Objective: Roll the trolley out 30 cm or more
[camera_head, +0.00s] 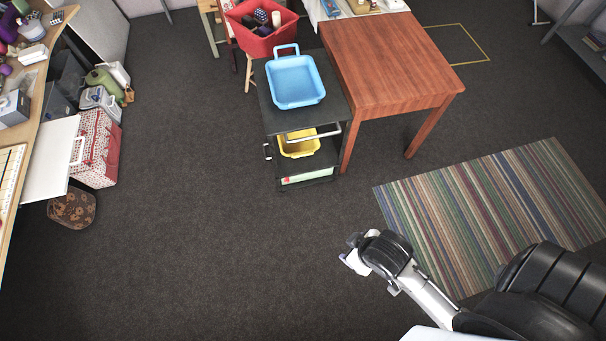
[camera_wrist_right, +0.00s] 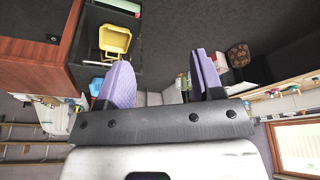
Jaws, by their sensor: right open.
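The black trolley (camera_head: 262,108) stands against the left side of the brown wooden table. A light blue basket (camera_head: 296,83) sits on its top shelf. A yellow basket (camera_head: 298,146) sits on a lower shelf. My left gripper is out of view.
The wooden table (camera_head: 385,65) closes off the trolley's right side. A red basket (camera_head: 262,30) is behind it. A striped rug (camera_head: 500,205) lies at right. A patterned case (camera_head: 97,150) and desk (camera_head: 40,100) are at left. The carpet in front is clear.

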